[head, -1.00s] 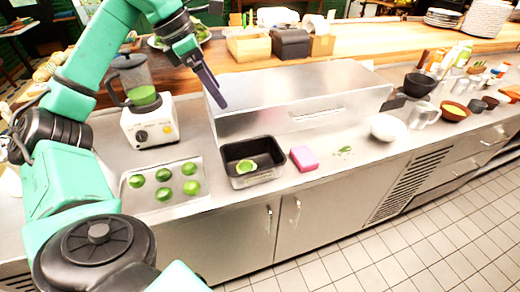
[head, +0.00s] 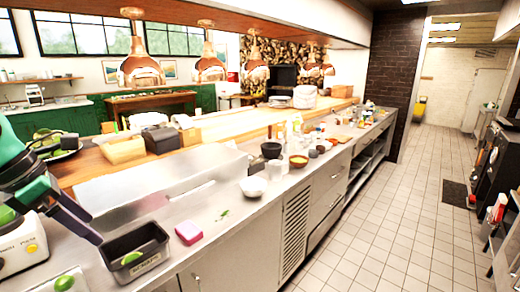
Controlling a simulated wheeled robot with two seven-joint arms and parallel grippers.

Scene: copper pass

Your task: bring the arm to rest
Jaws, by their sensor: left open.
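My left gripper (head: 72,218) comes in at the left edge of the head view, with dark fingers pointing down and right. It hangs above the steel counter, just left of a black pan (head: 137,252), and holds nothing that I can see. The jaws look open, though the fingers overlap in this view. The rest of my left arm is mostly outside the picture. The pan holds a green round piece (head: 131,258). My right gripper is not in view.
A white blender base (head: 20,246) and a tray with green pieces (head: 62,290) are close to the gripper.

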